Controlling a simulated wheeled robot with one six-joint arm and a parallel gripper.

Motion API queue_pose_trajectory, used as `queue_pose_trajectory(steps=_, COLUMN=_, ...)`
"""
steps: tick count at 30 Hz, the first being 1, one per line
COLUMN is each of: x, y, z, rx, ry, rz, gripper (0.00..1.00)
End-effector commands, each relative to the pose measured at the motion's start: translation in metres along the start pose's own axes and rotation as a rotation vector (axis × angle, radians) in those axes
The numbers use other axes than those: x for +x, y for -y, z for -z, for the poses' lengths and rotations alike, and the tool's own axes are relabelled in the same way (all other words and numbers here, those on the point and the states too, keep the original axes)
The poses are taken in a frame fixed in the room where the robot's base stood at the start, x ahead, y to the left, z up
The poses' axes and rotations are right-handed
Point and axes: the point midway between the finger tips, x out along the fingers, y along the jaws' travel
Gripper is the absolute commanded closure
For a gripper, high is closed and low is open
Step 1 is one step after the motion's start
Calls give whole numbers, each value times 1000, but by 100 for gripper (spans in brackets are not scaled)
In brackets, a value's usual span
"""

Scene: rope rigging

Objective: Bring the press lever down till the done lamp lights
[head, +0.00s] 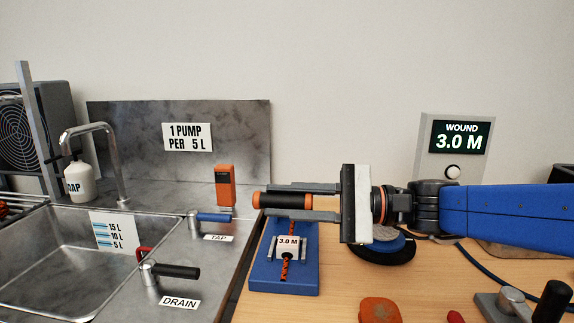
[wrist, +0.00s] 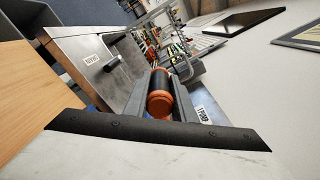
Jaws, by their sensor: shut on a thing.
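My gripper (head: 270,200) is shut on a black bar with orange ends (head: 283,201), which looks like the press lever's handle. The bar also shows between the two grey fingers in the wrist view (wrist: 159,98). The link between bar and base is mostly hidden by my gripper. A grey panel reads "WOUND 3.0 M" (head: 461,136). A round white button or lamp (head: 452,172) sits below its screen; I see no clear glow.
A steel sink (head: 50,255) with tap and drain levers is at left. An orange upright block (head: 225,186) stands behind the sink's right edge. An orange block (head: 379,311) is at the front of the wooden table (head: 345,295).

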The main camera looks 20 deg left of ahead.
Motion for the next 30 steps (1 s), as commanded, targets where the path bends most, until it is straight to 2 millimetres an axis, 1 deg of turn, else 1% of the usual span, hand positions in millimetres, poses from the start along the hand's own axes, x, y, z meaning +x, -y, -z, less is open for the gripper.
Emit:
queue_pose_trajectory(steps=1, x=0, y=-12, z=2, rx=-34, ry=0, rz=-1, gripper=100)
queue_pose_trajectory(steps=3, x=0, y=-25, z=6, rx=-88, ry=0, rz=-1, gripper=100)
queue_pose_trajectory(steps=9, x=0, y=-54, z=18, rx=-215, ry=-1, rz=0, gripper=100)
queue_pose_trajectory(steps=12, x=0, y=-65, z=23, rx=-221, ry=-1, rz=-1, gripper=100)
queue_pose_trajectory(steps=19, x=0, y=-79, z=31, rx=-220, ry=-1, rz=0, gripper=100)
queue_pose_trajectory(steps=30, x=0, y=-83, z=33, rx=-220, ry=-1, rz=0, gripper=100)
